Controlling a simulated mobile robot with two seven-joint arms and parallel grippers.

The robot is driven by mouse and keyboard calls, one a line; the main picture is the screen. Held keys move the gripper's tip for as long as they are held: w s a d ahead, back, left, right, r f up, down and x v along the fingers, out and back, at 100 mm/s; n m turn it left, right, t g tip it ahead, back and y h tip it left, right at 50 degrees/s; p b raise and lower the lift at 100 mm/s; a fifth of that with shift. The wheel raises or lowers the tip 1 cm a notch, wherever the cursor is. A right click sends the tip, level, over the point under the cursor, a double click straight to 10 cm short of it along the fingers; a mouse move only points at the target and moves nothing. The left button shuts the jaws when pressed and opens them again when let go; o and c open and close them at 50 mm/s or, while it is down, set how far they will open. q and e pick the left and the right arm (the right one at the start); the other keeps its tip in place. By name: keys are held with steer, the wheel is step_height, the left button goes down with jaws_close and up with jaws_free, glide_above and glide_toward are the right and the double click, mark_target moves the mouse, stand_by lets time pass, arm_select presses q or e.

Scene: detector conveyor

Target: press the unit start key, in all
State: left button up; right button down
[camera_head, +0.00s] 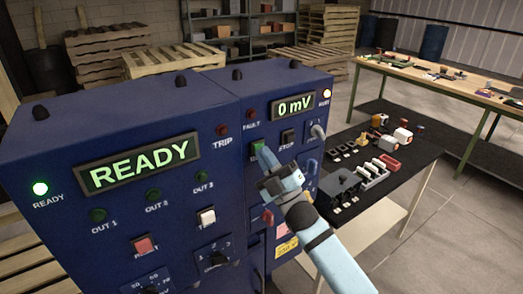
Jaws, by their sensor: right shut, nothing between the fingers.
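A blue control unit (220,120) fills the left and middle of the view. The smaller right display (294,105) reads 0 mV. A green key (257,146) shows on the right panel, left of the black STOP key (287,136); its label is partly hidden. My right gripper (266,158) is shut and empty, with its tips at or just in front of the green key's lower edge. I cannot tell whether they touch. My left gripper is not in view.
A black-topped table (405,165) with small parts stands right of the unit. A switch lever (318,132) sticks out near my right gripper. A wooden workbench (450,85) stands at the back right. Pallets (105,50) are stacked behind. Grey floor at the right is free.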

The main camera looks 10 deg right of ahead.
steer(key=shift+s, duration=0.1)
steer(key=shift+s+d, duration=0.35)
steer(key=shift+s, duration=0.45)
steer(key=shift+s+d+p, duration=0.25)
steer(key=shift+s+d, duration=0.05)
steer(key=shift+s, duration=0.5)
steer(key=shift+s+d+p, duration=0.25)
steer(key=shift+s, duration=0.5)
steer(key=shift+s+d+p, duration=0.25)
steer(key=shift+s+d, duration=0.05)
steer(key=shift+s, duration=0.5)
